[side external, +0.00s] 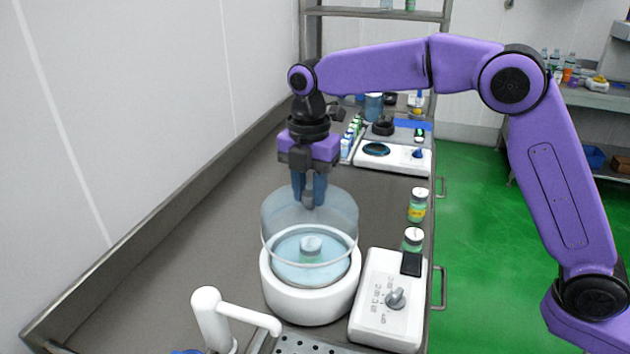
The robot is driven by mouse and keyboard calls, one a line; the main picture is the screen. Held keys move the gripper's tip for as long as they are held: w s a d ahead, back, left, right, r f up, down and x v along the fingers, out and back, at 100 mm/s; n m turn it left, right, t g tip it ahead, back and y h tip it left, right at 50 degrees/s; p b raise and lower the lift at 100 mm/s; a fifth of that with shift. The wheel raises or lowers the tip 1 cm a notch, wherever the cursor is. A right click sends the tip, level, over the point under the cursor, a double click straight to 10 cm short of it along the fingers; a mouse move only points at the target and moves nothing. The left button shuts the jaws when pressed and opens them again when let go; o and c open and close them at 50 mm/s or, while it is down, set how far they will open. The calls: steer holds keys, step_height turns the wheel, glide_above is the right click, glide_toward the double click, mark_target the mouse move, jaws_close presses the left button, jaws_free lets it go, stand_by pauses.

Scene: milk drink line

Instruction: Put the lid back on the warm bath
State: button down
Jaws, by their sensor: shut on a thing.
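The warm bath (311,304) is a round white tub on the counter, holding pale blue water. A bottle with a grey-white cap (311,244) stands in the water. The lid (275,219) is a clear, tall, dome-like cover, upright over the bath. My gripper (309,197), with blue fingers pointing down, is shut on the lid's grey knob. The lid's lower edge overlaps the bath's rim in this view. I cannot tell whether it touches the rim or hangs just above it.
A white control box (388,312) with a dial stands right of the bath. Two green bottles with white caps, one farther back (418,205), stand near the counter's right edge. A white pipe-like arm (235,310) is in front. The counter left of the bath is clear.

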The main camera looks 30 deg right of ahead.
mark_target(310, 209)
steer(key=shift+f, duration=2.55)
steer(key=shift+f, duration=0.15)
stand_by(0.5)
steer(key=shift+c, duration=1.4)
jaws_free()
steer(key=shift+r, duration=3.5)
